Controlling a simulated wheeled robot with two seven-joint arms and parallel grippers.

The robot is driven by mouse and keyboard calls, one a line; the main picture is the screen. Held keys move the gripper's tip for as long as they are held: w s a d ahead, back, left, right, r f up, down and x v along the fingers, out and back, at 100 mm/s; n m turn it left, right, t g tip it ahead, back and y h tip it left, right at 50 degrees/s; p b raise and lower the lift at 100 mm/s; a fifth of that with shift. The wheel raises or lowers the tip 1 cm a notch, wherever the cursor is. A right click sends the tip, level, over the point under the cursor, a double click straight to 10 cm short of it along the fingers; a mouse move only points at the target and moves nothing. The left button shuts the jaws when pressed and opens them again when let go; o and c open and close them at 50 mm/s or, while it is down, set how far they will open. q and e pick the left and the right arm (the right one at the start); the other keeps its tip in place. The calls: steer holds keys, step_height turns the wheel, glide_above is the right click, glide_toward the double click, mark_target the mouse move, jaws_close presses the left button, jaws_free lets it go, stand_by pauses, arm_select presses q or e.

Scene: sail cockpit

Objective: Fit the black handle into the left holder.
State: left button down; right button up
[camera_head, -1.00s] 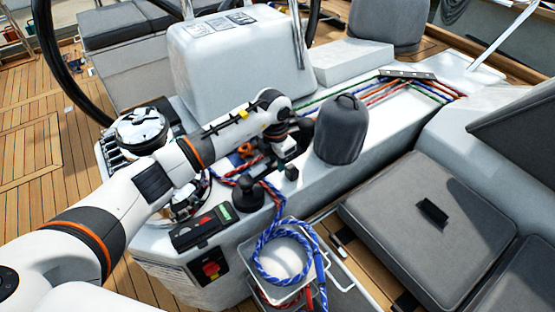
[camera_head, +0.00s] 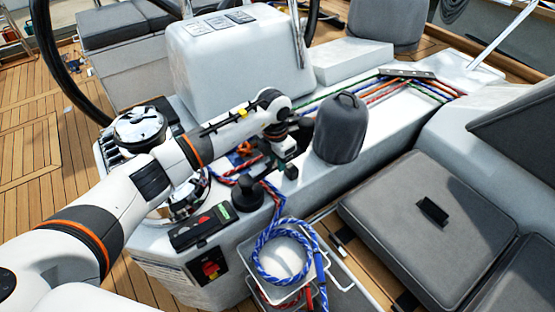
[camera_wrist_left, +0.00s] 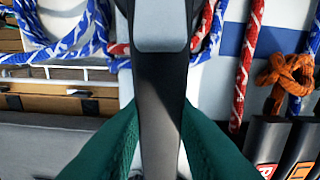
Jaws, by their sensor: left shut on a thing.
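My left gripper (camera_head: 280,158) reaches over the white cockpit console, beside the covered black winch. In the left wrist view its two teal fingers (camera_wrist_left: 160,112) are shut on the black handle (camera_wrist_left: 160,85), a long bar with a grey upper part that runs up between them. In the head view the gripper and arm hide most of the handle. I cannot tell for certain which fitting is the left holder. My right gripper is not in view.
A covered black winch (camera_head: 341,130) stands right of the gripper. A black knob (camera_head: 248,194) and a black panel (camera_head: 203,225) lie in front. Red and blue ropes run close under the gripper.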

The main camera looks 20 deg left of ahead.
arm_select(q)
steer(key=shift+f, duration=0.1)
steer(key=shift+f+b, duration=0.9)
steer(key=shift+f, duration=0.1)
steer(key=shift+f+b, duration=0.45)
steer(key=shift+f, duration=0.15)
stand_by(0.5)
steer(key=c, duration=0.7)
jaws_free()
steer(key=shift+o, duration=0.3)
steer(key=shift+r+p, duration=3)
steer(key=shift+r, duration=1.55)
